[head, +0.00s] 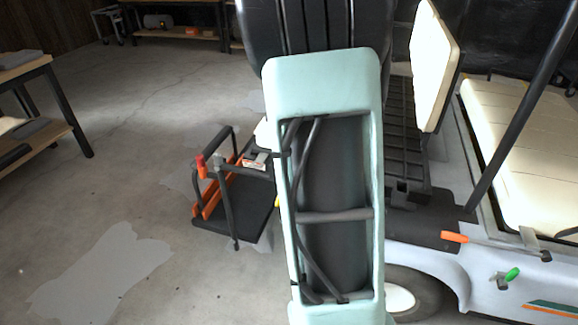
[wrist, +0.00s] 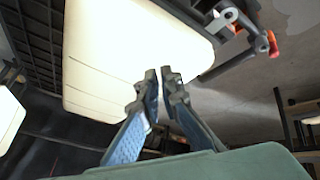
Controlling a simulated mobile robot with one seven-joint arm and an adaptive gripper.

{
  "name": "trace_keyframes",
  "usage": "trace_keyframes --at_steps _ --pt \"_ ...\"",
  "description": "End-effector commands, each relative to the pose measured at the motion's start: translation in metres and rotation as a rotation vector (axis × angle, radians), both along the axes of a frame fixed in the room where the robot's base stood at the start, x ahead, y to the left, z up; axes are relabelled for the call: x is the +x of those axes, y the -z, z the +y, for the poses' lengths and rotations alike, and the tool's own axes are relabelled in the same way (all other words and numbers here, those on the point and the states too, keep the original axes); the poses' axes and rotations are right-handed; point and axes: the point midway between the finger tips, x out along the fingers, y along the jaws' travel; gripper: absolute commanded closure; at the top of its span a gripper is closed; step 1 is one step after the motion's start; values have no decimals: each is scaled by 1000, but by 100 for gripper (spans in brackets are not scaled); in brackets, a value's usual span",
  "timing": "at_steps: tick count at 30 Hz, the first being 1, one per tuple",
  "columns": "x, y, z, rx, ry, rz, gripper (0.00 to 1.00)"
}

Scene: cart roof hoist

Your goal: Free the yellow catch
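A small yellow bit (head: 277,202) shows at the left edge of my arm in the head view, beside the rear rack. Most of it is hidden, and I cannot tell whether it is the catch. No yellow catch shows clearly in the wrist view. My gripper (wrist: 159,74) is in front of a cream seat pad (wrist: 125,50) in the wrist view. Its two fingers are close together with a narrow gap and nothing between them. In the head view my arm hides the gripper.
The cart's dark rack (head: 245,205) has a red-tipped lever (head: 200,165). A dark post (head: 520,110) rises at right. A workbench (head: 40,70) stands at left. The floor between is clear.

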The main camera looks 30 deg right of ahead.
Motion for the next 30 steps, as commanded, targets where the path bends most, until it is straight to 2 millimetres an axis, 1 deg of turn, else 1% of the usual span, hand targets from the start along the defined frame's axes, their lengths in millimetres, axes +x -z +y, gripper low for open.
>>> trace_keyframes --at_steps 1,2,3,5,6,8,9,12,15,18,21,23,26,29,30 --pt "-3 22 9 -10 -34 61 100" --pt "-6 36 14 -22 -60 106 100" --pt "-12 58 22 -42 -104 182 100" --pt "-26 97 34 -80 -185 318 100" --pt "-38 123 42 -111 -248 422 100" --pt "-60 158 52 -163 -349 584 100" --pt "-75 179 56 -199 -415 691 100" --pt "-112 219 60 -297 -581 950 100" --pt "-143 245 58 -407 -748 1202 100" --pt "-163 260 53 -532 -914 1445 100" --pt "-172 269 48 -677 -1081 1675 100" --pt "-171 273 46 -772 -1179 1805 100" --pt "-162 282 49 -949 -1346 2007 100" --pt "-145 296 61 -1149 -1510 2181 100" --pt "-138 303 67 -1234 -1573 2240 100"
